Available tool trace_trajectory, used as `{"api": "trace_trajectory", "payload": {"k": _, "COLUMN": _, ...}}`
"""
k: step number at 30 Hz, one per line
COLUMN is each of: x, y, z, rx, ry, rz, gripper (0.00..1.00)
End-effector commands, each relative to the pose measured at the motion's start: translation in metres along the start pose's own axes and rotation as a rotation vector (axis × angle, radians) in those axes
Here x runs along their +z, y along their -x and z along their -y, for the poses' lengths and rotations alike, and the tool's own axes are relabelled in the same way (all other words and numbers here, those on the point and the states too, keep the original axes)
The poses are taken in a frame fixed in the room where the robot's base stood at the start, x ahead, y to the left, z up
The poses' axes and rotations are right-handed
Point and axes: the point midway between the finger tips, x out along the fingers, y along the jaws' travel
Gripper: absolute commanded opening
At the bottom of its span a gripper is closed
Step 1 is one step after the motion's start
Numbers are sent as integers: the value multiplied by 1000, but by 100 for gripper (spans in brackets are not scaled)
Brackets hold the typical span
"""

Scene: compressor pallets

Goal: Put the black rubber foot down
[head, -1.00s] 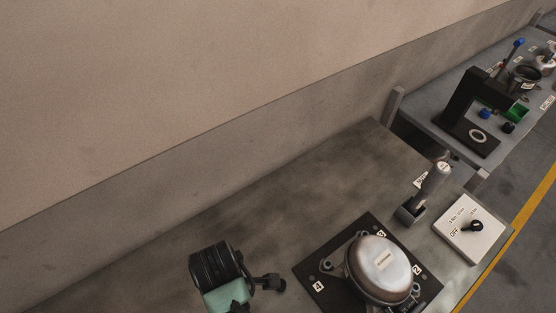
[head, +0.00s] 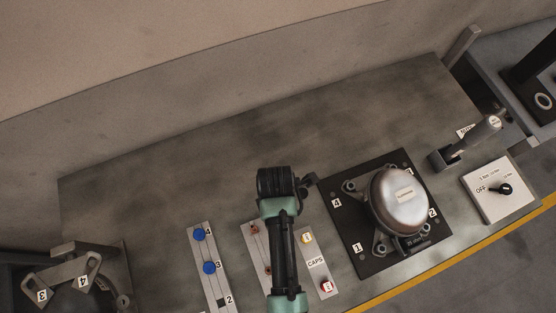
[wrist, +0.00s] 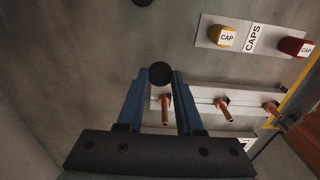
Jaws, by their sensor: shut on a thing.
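In the wrist view the black rubber foot (wrist: 160,74) shows as a small dark round piece between the tips of my gripper's blue fingers (wrist: 158,82). The fingers are shut on it, and it seems to be held above the grey bench. In the head view my arm's dark end hides the fingers and the foot. The compressor (head: 399,200) is a silver dome on a black base plate (head: 345,225) with numbered corners, to the right of my arm.
A pale strip with copper pins (wrist: 223,109) lies just beyond my gripper. The CAPS strip (head: 316,263) carries a yellow and a red cap. A numbered strip (head: 213,285) has blue discs (head: 209,267). A switch box (head: 500,190) stands at right. The bench's back is clear.

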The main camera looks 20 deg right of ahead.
Motion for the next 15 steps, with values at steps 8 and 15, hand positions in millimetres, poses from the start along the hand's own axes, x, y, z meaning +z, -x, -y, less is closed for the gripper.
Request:
{"api": "trace_trajectory", "payload": {"k": 8, "x": 0, "y": -30, "z": 0, "rx": -2, "ry": -1, "rz": 0, "gripper": 0}}
{"api": "trace_trajectory", "payload": {"k": 15, "x": 0, "y": -46, "z": -1, "rx": 2, "ry": -1, "rz": 1, "gripper": 0}}
